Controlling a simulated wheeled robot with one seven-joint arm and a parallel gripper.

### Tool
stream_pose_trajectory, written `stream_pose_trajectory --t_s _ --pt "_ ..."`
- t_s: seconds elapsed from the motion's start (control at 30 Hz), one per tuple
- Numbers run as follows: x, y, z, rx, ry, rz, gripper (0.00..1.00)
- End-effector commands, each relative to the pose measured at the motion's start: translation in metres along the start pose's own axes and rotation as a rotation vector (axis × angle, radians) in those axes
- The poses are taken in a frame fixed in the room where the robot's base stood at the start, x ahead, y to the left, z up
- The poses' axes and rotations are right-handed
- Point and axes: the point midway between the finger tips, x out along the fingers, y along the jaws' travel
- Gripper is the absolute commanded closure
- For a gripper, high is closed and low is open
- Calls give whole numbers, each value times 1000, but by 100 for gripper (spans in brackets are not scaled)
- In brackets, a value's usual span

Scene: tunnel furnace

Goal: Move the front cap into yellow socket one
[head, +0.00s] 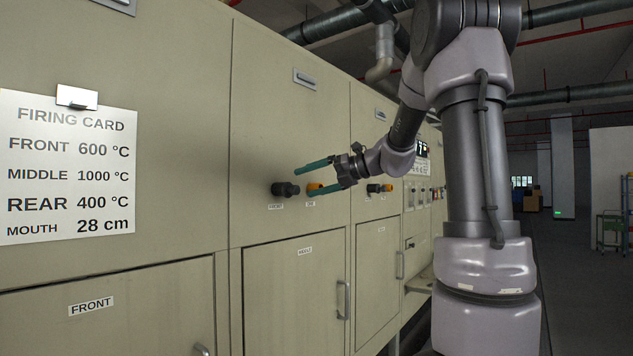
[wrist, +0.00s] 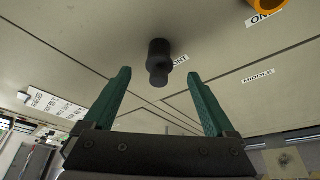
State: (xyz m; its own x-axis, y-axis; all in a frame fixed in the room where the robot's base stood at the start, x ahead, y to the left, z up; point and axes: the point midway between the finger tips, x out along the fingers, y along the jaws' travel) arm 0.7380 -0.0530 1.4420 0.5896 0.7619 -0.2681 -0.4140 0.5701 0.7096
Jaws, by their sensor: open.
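The front cap (head: 285,189) is a black knob sticking out of the beige furnace panel, above a small label. In the wrist view the front cap (wrist: 159,58) appears centred just beyond my fingertips, its label partly hidden behind it. Yellow socket one (head: 314,187) is a yellow-orange ring to the right of the cap, partly covered by my gripper. Its edge shows at the top right of the wrist view (wrist: 266,5). My gripper (head: 303,182) has green fingers, open and empty, pointing at the panel. Its fingertips (wrist: 159,75) show either side of the cap's line, apparently not touching it.
Another black knob (head: 373,188) and yellow ring (head: 388,187) sit further right on the panel. A firing card (head: 66,165) hangs at the left. Doors with protruding handles (head: 343,300) lie below. Open floor shows at the right.

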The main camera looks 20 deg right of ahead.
Motion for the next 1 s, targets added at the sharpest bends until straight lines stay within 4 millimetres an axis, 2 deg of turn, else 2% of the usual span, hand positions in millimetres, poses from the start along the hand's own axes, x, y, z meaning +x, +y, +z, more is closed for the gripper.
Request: stream_pose_trajectory --t_s 0.2,0.4,0.6,0.9,0.97,1.0 --pt "42 0 -2 -1 6 1 10" --pt "72 0 -2 -2 4 0 10" --pt "86 0 -1 -3 3 -1 10" --pt "88 0 -1 -3 2 -1 10" --pt "88 0 -1 -3 2 -1 33" --pt "88 0 -1 -3 2 -1 48"
